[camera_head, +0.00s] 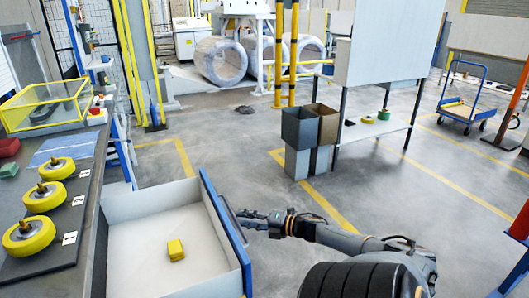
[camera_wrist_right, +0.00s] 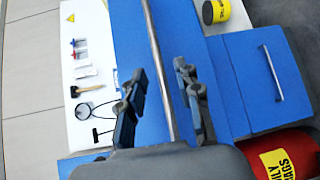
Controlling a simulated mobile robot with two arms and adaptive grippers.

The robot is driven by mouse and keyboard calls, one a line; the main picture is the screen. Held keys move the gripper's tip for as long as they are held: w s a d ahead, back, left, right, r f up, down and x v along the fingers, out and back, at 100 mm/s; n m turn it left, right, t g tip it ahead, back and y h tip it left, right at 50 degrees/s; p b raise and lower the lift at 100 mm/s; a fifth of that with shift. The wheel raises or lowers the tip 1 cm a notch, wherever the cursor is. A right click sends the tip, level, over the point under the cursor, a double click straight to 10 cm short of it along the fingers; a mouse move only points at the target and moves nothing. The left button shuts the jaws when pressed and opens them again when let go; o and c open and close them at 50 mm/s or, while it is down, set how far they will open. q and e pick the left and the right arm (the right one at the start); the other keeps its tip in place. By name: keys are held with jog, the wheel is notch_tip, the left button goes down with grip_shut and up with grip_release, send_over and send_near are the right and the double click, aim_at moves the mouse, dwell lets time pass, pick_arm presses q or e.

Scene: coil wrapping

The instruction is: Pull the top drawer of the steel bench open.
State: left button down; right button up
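The top drawer (camera_head: 150,215) of the steel bench (camera_head: 88,200) stands pulled out in the head view, with a white interior and a small yellow block (camera_head: 176,250) inside. Its blue front (camera_head: 228,235) faces right. My right gripper (camera_head: 245,218) is at the outer side of this front. In the right wrist view the metal bar handle (camera_wrist_right: 158,45) runs between the two fingers of my right gripper (camera_wrist_right: 163,92), which stand apart with gaps beside the bar. Whether a finger touches the bar is unclear. My left gripper is not in view.
Several yellow-rimmed wheels (camera_head: 42,198) and a yellow-framed box (camera_head: 45,105) are on the bench top. A lower blue drawer (camera_wrist_right: 265,80) and a red rag bin (camera_wrist_right: 285,155) show in the right wrist view.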

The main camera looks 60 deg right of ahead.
jog(key=s+r, duration=0.1)
jog(key=s, duration=0.6)
jog(key=shift+d, duration=0.45)
